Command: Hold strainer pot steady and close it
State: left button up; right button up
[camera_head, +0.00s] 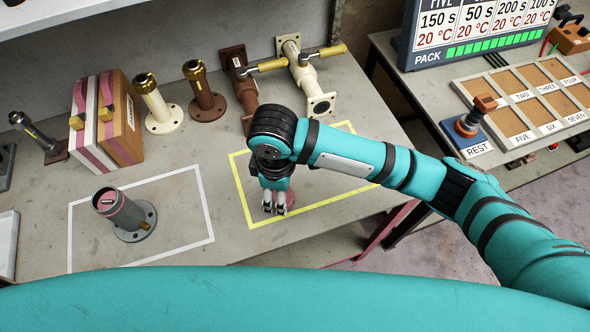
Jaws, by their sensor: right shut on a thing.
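A grey flanged pot (124,212), which looks like the strainer pot, stands in the white-outlined area on the bench. Its upper end shows a pink lining and something dark inside; I cannot tell whether this end is closed. My right gripper (274,208) points down inside the yellow-outlined area, well to the right of the pot. It is shut on a pinkish thing (291,199), mostly hidden by the fingers and wrist. My left gripper is not in view.
Behind stand a striped box (122,120), a cream flanged pipe (156,105), a brown flanged pipe (203,92) and valves with yellow handles (262,66). A compartment tray (525,100) and a REST stand (470,130) are on the right table. The bench (222,225) is clear between the outlines.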

jog(key=s, duration=0.1)
jog(key=s+a, duration=0.1)
jog(key=s, duration=0.1)
jog(key=s+a, duration=0.1)
jog(key=shift+s+a+r+b, duration=0.1)
jog(key=shift+s+r+b, duration=0.1)
jog(key=shift+b, duration=0.1)
jog(key=shift+w, duration=0.1)
jog(key=w+d+r+m, duration=0.1)
jog(key=d+r+m, duration=0.2)
jog(key=d+m, duration=0.2)
jog(key=w+d+r+m, duration=0.2)
jog(key=d+m, duration=0.4)
jog(key=d, duration=0.6)
jog(key=w+d+r+m, duration=0.2)
jog(key=d+r+m, duration=0.3)
jog(key=d, duration=0.4)
jog(key=shift+w+r, duration=0.1)
